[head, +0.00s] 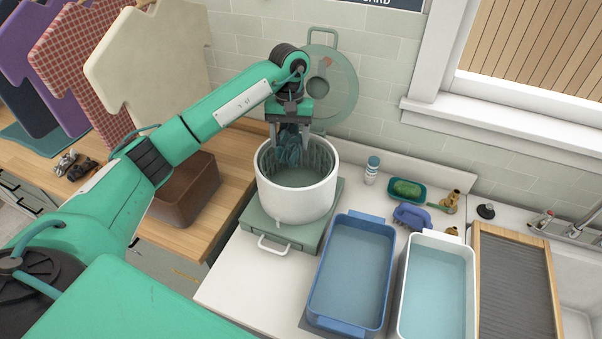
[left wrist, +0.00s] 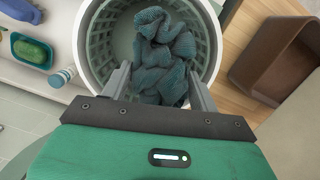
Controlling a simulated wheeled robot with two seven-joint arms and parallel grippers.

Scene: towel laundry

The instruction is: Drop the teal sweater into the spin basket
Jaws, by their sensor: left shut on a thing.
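The teal sweater (left wrist: 166,55) is a crumpled, ribbed bundle between the fingers of my left gripper (head: 290,138). The gripper is shut on it and points down over the spin basket. The spin basket (head: 297,205) is a white round tub with a grey slotted liner, standing on a grey-green base. In the left wrist view the sweater shows against the basket's open mouth, with the basket rim (left wrist: 88,48) around it. How deep the sweater hangs is hard to tell. My right gripper is not in view.
A round translucent lid (head: 335,85) stands open behind the basket. A blue tub (head: 350,270) and a white tub (head: 437,285) of water stand to the right. A brown bin (head: 187,190) is at left. A small bottle (head: 371,170) and a soap dish (head: 407,191) are nearby.

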